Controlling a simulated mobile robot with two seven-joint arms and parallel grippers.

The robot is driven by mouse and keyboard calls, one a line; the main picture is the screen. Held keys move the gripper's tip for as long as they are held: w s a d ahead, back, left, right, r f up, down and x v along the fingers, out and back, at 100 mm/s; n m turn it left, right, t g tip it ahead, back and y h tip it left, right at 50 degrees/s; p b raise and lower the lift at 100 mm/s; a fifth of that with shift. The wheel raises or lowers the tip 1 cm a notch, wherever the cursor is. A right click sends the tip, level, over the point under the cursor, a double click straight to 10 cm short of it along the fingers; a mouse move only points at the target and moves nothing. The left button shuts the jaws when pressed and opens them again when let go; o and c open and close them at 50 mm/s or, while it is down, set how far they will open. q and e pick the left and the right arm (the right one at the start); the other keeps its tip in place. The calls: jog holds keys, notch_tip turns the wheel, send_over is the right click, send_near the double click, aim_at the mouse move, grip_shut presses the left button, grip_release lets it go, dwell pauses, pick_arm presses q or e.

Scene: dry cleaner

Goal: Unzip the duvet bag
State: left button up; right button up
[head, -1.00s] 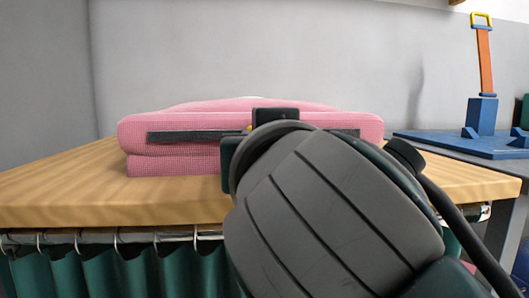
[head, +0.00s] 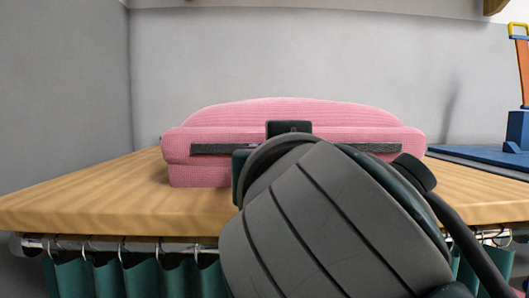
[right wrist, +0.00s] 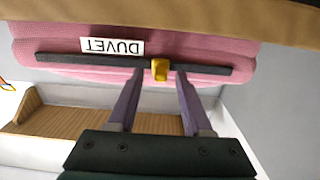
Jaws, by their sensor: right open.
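The pink duvet bag (head: 300,116) lies flat on the wooden counter, with a dark zip strip (head: 225,149) along its front. In the right wrist view, which looks upside down, the bag (right wrist: 215,48) carries a white DUVET label (right wrist: 112,46). The yellow zip pull (right wrist: 160,69) sits near the middle of the strip. My right gripper (right wrist: 159,73) is open, with one finger on each side of the pull and visible gaps between. In the head view my right wrist hides the pull and the fingertips. My left gripper is not in view.
The wooden counter (head: 90,195) has bare room left and right of the bag. A green curtain (head: 130,275) hangs on rings from a rail below its front edge. A blue stand (head: 516,130) with an orange upright is at the right. A grey wall is behind.

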jog(key=shift+r, duration=0.1)
notch_tip(320, 180, up, 20)
jog(key=p, duration=1.8)
